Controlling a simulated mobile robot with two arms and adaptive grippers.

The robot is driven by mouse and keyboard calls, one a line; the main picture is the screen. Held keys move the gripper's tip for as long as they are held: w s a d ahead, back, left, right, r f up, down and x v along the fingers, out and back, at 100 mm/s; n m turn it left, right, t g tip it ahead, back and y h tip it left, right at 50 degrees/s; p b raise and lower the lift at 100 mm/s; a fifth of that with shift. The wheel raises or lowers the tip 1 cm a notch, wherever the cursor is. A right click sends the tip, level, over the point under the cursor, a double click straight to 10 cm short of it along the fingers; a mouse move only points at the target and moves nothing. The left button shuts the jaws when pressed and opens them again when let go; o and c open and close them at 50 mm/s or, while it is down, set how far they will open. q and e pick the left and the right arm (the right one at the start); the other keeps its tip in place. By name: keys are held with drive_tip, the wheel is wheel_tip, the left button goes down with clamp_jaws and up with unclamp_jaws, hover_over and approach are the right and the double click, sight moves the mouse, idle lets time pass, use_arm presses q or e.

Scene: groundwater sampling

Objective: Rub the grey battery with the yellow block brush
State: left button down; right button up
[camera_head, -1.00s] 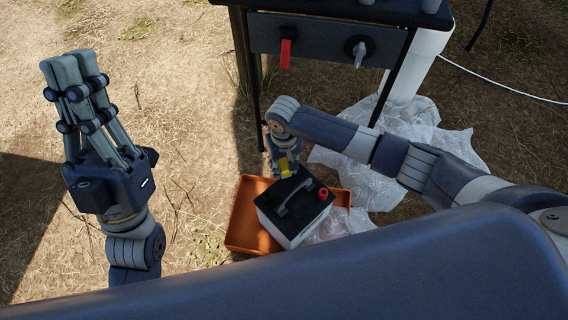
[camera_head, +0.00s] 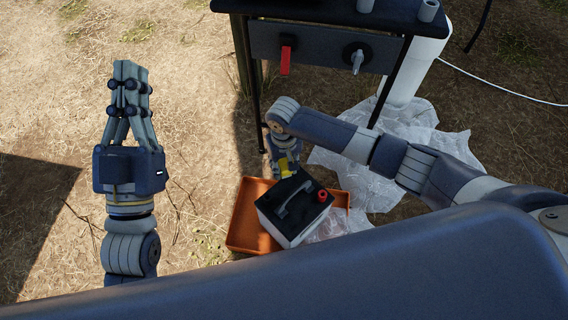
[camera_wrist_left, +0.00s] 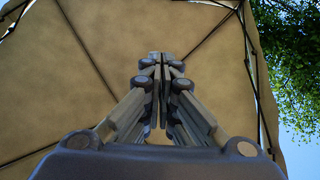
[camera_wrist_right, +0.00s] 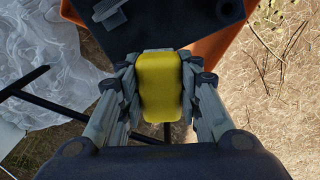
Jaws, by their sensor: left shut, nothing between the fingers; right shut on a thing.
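The grey battery (camera_head: 290,233) has a black top, a grey handle and a red terminal cap. It sits in the orange tray (camera_head: 240,228) on the ground. My right gripper (camera_head: 284,166) is shut on the yellow block brush (camera_head: 287,168), at the battery's far left edge. The right wrist view shows the yellow brush (camera_wrist_right: 159,88) between the fingers, with the battery's black top (camera_wrist_right: 150,25) just beyond it. I cannot tell whether brush and battery touch. The brush's underside is hidden. My left gripper (camera_head: 129,66) is shut and empty, raised at the left, pointing up.
A dark bench (camera_head: 330,48) with a red-handled valve (camera_head: 286,58) and a grey tap (camera_head: 356,58) stands behind the tray. Crumpled clear plastic sheeting (camera_head: 372,185) lies right of the tray, near a white cylinder (camera_head: 414,68). Dry ground at left is free.

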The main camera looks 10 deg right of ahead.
drive_tip(key=shift+r+p, duration=0.75)
drive_tip(key=shift+p, duration=0.15)
use_arm(q)
wheel_tip(320, 180, down, 10)
drive_tip(key=w+g+y, duration=0.2)
drive_tip(key=g, duration=0.4)
drive_tip(key=shift+w+a+r, duration=0.15)
drive_tip(key=shift+w+a, duration=0.15)
drive_tip(key=shift+w, duration=0.1)
use_arm(e)
drive_tip(key=shift+r, duration=0.1)
